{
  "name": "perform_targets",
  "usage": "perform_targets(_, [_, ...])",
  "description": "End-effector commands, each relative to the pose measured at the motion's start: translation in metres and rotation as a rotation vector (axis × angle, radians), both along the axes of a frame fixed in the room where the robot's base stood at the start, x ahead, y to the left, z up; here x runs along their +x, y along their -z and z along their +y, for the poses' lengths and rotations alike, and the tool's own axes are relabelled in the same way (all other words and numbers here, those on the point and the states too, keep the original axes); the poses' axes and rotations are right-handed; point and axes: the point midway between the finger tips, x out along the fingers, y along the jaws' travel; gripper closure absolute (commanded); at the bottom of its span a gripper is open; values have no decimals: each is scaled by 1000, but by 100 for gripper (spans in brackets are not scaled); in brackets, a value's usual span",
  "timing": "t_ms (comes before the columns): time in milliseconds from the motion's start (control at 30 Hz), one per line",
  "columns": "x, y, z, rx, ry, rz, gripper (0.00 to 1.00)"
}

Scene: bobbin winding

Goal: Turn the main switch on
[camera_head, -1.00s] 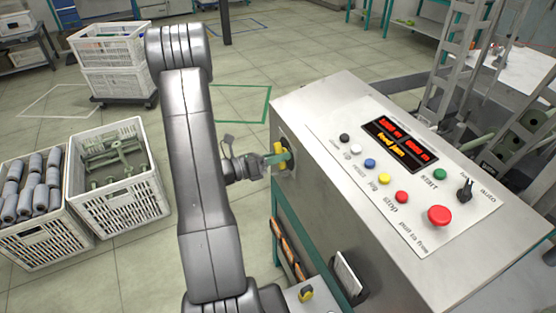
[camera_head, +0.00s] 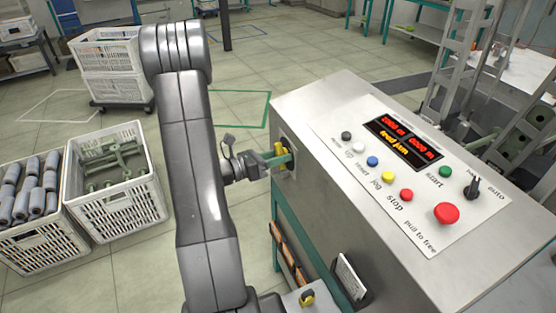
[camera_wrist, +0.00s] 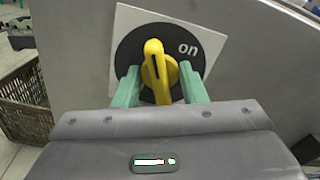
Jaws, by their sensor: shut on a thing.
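The main switch is a yellow knob (camera_wrist: 154,68) on a black disc with a square white plate (camera_wrist: 125,25), on the side of the metal console. In the wrist view the knob's dark mark points almost straight up, and the word "on" is at the disc's upper right. My gripper (camera_wrist: 161,85) has its green fingers on either side of the knob and is shut on it. In the head view my gripper (camera_head: 277,160) reaches the switch from the left, and its fingers partly hide the knob.
The console top carries a lit red and orange display (camera_head: 402,138), several coloured buttons and a red stop knob (camera_head: 446,213). White crates (camera_head: 118,185) stand on the floor at the left. A document holder (camera_head: 349,280) hangs on the console's side.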

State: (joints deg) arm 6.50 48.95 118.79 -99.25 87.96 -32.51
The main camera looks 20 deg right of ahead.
Motion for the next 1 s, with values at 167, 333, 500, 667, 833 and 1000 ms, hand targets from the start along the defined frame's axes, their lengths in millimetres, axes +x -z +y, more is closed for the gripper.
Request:
perform_targets(167, [0, 1, 0, 1, 0, -65, 89])
perform_targets(333, [0, 2, 0, 4, 0, -123, 89])
perform_targets(500, [0, 1, 0, 7, 0, -171, 89])
perform_targets(667, [0, -1, 0, 7, 0, -186, 89])
perform_targets(833, [0, -1, 0, 7, 0, -185, 89])
perform_targets(1000, [0, -1, 0, 8, 1, -185, 29])
